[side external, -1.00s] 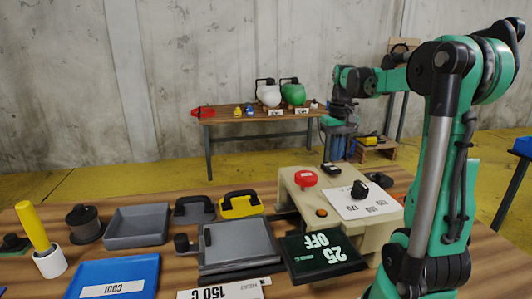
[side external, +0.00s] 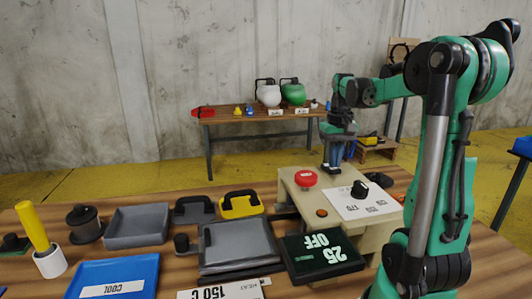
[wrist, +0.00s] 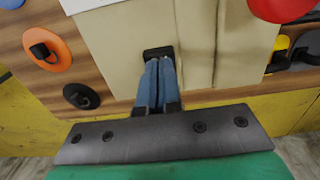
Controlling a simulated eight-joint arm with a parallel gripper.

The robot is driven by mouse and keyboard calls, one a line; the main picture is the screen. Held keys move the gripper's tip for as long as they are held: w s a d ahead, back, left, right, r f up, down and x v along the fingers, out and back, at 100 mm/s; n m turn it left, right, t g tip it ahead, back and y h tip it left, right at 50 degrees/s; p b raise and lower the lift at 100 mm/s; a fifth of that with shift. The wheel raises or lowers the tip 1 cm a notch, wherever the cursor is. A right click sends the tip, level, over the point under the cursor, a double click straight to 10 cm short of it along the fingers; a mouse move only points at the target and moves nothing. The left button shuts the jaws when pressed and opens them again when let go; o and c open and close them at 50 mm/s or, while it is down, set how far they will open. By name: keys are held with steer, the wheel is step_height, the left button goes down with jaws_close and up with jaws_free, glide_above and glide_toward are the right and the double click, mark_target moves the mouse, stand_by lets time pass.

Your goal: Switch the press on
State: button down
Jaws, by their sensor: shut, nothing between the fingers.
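The beige press (side external: 290,187) stands on the wooden bench, with a red button (side external: 306,178), a white dial panel (side external: 362,206) with a black knob (side external: 360,188), and a small orange lamp (side external: 321,212). Its dark display (side external: 318,254) reads 25 and OFF, upside down in the side view. My gripper (side external: 332,171) points down at the press's back edge, its blue fingers together and empty. In the wrist view, the fingertips (wrist: 159,62) are at a black switch (wrist: 158,52) and partly cover it. I cannot tell whether they touch it.
A grey hinged plate (side external: 238,243), a blue COOL tray (side external: 112,276), a grey tray (side external: 138,226) and a yellow-handled tool (side external: 241,205) lie left of the press. Orange (wrist: 47,48) and black discs (wrist: 82,96) lie beside it. The air above the bench's left is clear.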

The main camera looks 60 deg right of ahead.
steer(key=shift+f, duration=0.4)
steer(key=shift+r, duration=3.55)
steer(key=shift+a, duration=0.1)
